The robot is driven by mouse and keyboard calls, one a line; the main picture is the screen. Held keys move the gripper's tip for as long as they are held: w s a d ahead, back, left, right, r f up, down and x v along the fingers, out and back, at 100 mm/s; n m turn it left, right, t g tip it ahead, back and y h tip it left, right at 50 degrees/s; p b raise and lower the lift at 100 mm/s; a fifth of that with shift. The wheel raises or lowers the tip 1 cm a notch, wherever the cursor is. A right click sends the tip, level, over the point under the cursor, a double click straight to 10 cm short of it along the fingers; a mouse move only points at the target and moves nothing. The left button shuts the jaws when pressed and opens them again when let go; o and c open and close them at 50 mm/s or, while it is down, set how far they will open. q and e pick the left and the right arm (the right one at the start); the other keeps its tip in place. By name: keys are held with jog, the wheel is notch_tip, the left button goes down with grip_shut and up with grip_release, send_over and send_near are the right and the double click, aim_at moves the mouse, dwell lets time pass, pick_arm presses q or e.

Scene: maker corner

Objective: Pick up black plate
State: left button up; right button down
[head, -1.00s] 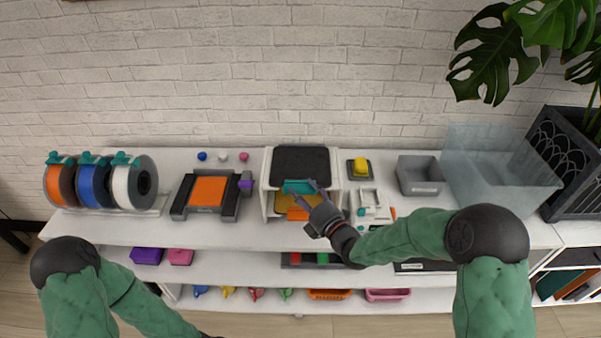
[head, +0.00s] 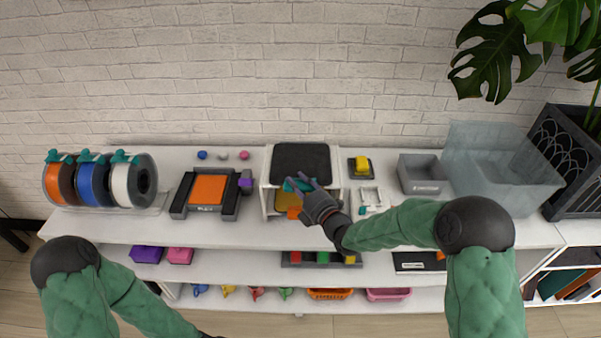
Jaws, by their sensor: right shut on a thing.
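The black plate (head: 300,160) lies flat on top of the white rack (head: 266,182), with a teal strip (head: 298,186) at its front edge. My right gripper (head: 300,185) is at the front of the rack, shut on the plate at this teal strip. The fingers hide part of the strip, and I cannot see clearly how the strip joins the plate. The plate shows no clear gap above the rack. My left gripper is out of view; only the left arm shows at the lower left.
A gold plate (head: 286,199) with an orange tab (head: 294,212) sits lower in the rack. Filament spools (head: 93,181) and an orange-topped device (head: 208,190) stand left. A grey bin (head: 420,174), clear box (head: 490,165) and small items stand right. The wall is close behind.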

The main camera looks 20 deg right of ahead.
jog(key=shift+r, duration=0.15)
jog(key=shift+r+p, duration=0.3)
jog(key=shift+r, duration=0.35)
jog(key=s+d+r+p, duration=0.4)
jog(key=s+d+r, duration=0.1)
jog(key=s+r, duration=0.6)
jog(key=shift+s+d+r, duration=0.15)
jog(key=shift+s+r, duration=0.05)
jog(key=shift+s, duration=0.8)
